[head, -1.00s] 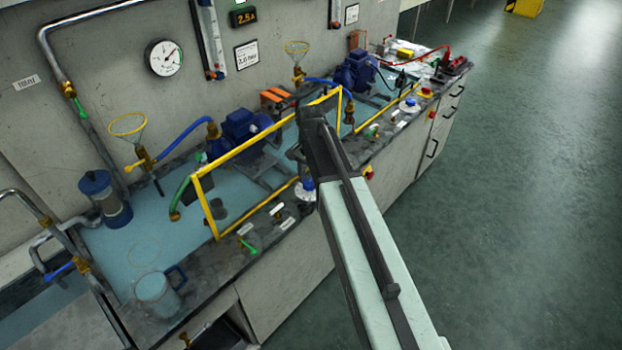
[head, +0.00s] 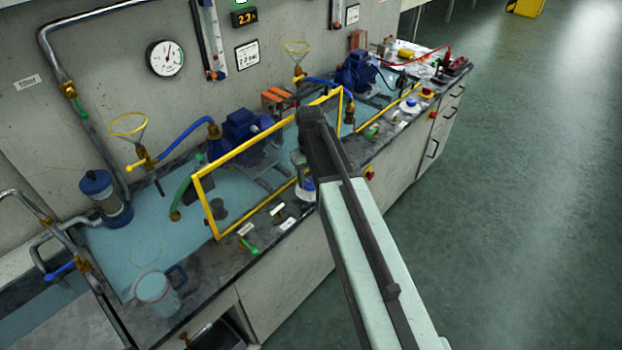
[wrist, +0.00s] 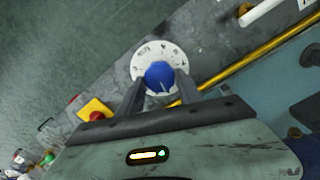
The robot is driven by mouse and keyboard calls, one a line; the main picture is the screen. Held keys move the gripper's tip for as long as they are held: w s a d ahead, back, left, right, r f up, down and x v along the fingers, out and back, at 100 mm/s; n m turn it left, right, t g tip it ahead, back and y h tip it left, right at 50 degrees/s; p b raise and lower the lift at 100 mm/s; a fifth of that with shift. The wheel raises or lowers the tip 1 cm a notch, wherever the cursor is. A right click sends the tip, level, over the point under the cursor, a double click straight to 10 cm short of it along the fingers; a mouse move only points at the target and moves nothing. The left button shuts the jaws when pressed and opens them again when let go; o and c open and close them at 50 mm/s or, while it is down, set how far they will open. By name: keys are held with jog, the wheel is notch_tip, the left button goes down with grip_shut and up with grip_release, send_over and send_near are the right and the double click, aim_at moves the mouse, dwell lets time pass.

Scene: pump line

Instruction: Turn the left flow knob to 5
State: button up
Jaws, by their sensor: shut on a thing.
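The left flow knob (wrist: 159,74) is blue and sits on a round white dial plate (wrist: 143,57) with dark marks. My gripper (wrist: 160,88) is shut on the knob, one finger on each side of it, in the wrist view. A pale pointer line shows on the knob; the scale numbers are too small to read. In the head view the dial plate (head: 306,195) shows at the bench's front edge, with the knob mostly hidden by my gripper. A gauge (head: 165,58) and a red display (head: 244,17) reading about 2.3 A are on the wall.
A yellow guard frame (head: 220,163) stands just behind the knob. A red button on a yellow base (wrist: 95,110) is near my gripper. A second blue knob (head: 410,103) is farther right along the bench. A jug (head: 157,294) stands at the front left. The floor at right is clear.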

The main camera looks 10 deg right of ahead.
aim_at(310, 182)
jog(key=n, duration=0.5)
jog(key=shift+w, duration=0.1)
jog(key=shift+n, duration=0.3)
dwell(0.4)
jog(key=o, duration=1.4)
notch_tip(310, 182, up, 8)
jog(key=p, duration=0.8)
jog(key=shift+f, duration=0.1)
